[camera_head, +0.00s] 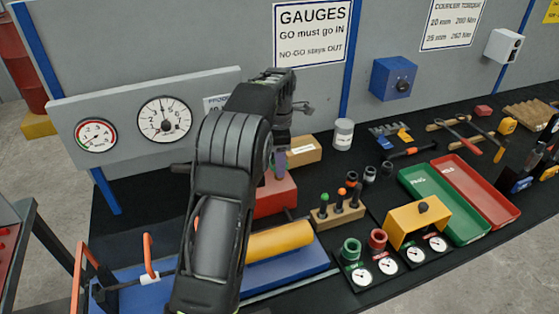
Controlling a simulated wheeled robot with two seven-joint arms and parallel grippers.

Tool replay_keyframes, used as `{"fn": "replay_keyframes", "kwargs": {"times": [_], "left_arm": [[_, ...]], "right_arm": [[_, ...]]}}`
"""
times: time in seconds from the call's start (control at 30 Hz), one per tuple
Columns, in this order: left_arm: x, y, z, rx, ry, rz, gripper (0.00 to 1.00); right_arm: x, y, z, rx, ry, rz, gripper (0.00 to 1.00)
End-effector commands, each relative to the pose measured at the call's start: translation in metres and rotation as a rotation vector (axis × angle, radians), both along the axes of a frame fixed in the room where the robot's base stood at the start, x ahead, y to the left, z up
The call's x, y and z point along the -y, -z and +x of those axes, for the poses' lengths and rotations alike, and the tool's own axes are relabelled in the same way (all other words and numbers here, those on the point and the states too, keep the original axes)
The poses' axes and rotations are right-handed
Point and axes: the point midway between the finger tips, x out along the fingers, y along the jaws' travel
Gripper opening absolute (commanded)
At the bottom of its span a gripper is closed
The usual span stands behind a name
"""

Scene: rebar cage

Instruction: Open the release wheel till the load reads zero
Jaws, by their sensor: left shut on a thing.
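My left gripper (280,158) points down over the red block (276,196) of the hydraulic unit, just left of the middle of the view. It is shut on a small part above that block, apparently the release wheel, which my own arm and fingers mostly hide. A yellow cylinder (280,240) lies on the blue base (290,270) in front. The large white dial (165,118) on the grey panel has its needle pointing roughly straight up. The smaller dial (96,135) has coloured arcs, and its reading is too small to tell. My right gripper is not visible.
A wooden block with several plug gauges (338,212) stands right of the red block. A yellow bracket (418,222), green tray (445,203) and red tray (474,192) lie farther right. An orange-handled lever (149,255) rises at the lower left. A grey can (343,134) stands behind.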

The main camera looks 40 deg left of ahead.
Motion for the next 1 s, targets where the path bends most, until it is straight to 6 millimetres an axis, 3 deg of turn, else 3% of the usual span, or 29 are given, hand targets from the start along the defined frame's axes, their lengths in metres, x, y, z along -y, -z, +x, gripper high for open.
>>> {"fn": "replay_keyframes", "kwargs": {"times": [0.67, 0.7, 0.93, 1.0], "left_arm": [[0.0007, 0.0018, -0.0008, -0.004, -0.089, -0.003, 0.11], [0.0007, 0.0019, -0.0008, -0.004, -0.088, -0.003, 0.54], [0.0004, 0.001, -0.0005, -0.003, -0.087, -0.001, 0.73], [0.0003, 0.0008, -0.0004, -0.002, -0.086, -0.001, 0.73]], "right_arm": [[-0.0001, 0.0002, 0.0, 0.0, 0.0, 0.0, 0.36], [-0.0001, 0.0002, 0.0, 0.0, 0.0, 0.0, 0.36], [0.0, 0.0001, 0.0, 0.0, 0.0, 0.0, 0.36], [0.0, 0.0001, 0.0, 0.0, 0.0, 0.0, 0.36]]}}
